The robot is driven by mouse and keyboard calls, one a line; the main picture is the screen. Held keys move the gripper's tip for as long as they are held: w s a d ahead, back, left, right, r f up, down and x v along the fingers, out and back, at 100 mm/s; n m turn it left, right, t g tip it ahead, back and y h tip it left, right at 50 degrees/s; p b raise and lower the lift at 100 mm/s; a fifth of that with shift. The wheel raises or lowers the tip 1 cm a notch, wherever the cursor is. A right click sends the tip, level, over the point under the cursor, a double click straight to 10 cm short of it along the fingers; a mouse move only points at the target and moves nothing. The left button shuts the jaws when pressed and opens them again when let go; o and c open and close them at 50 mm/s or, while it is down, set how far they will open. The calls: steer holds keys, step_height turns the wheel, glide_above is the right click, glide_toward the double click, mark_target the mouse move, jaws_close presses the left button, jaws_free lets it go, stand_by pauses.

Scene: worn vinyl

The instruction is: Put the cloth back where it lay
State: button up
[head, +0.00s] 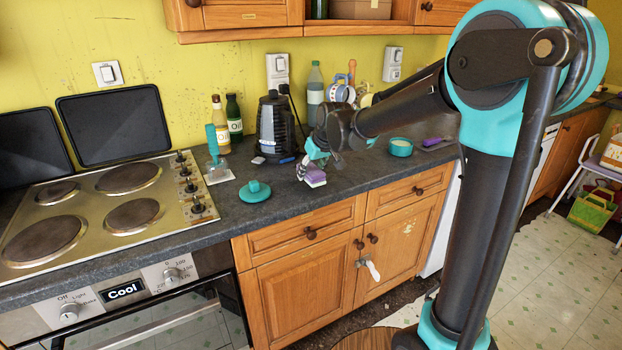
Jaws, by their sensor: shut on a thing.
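My gripper (309,166) is low over the worktop, between the hob and the turquoise bowl. It is shut on a small purple and white piece (316,179), which looks like the folded cloth, though it is too small to be sure. The piece is at or just above the dark worktop (262,217); I cannot tell whether it touches. The fingers and wrist hide part of it.
A turquoise lidded thing (255,191) lies left of my gripper. A purple thing (434,142) lies at right. The worktop front is clear.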

steer(key=shift+f, duration=1.3)
steer(key=shift+f, duration=0.15)
steer(key=o, duration=1.1)
steer(key=v, duration=1.2)
steer(key=s+d+f+m+h, duration=0.1)
steer(key=s+d+f+m, duration=0.1)
steer(key=s+d+f, duration=0.5)
steer(key=s+d+f+m+h, duration=0.1)
steer(key=s+d+f+m, duration=0.1)
steer(key=s+d+f, duration=0.5)
steer(key=s+d+f+m+h, duration=0.1)
steer(key=s+d+f+m, duration=0.1)
steer(key=s+d+f, duration=0.5)
steer(key=shift+s+d+f+m+g, duration=0.15)
steer(key=shift+s+d+f+m, duration=0.05)
steer(key=shift+s+d, duration=0.2)
steer(key=shift+s+d+f+m+g, duration=0.2)
steer(key=shift+s+d, duration=0.15)
steer(key=shift+d, duration=0.15)
